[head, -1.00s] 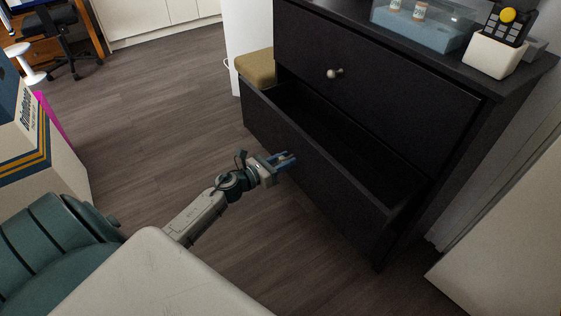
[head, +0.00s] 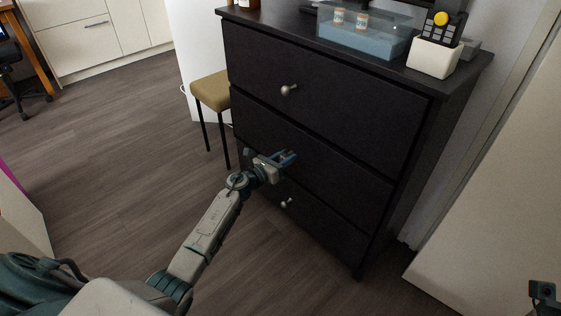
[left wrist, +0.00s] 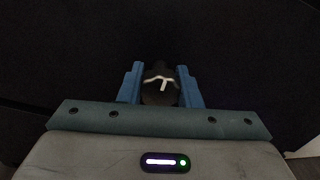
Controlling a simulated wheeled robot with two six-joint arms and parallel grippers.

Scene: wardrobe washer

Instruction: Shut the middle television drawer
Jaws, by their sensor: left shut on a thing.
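The middle drawer (head: 335,172) of the black chest of drawers looks flush, or nearly so, with the drawers above and below it. My left gripper (head: 288,158) is at its front, and its blue fingers are shut on the drawer's round knob. The left wrist view shows the knob (left wrist: 160,86) between the two fingers, against the dark drawer front. In the head view the gripper hides this knob. A dark part of my right arm shows at the lower right corner, but its fingers cannot be made out.
The top drawer (head: 320,98) and bottom drawer (head: 310,218) look shut, each with a round knob. A blue clear box (head: 365,42) and a white pot (head: 434,58) stand on top. A stool (head: 212,92) stands left of the chest. The floor in front is clear.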

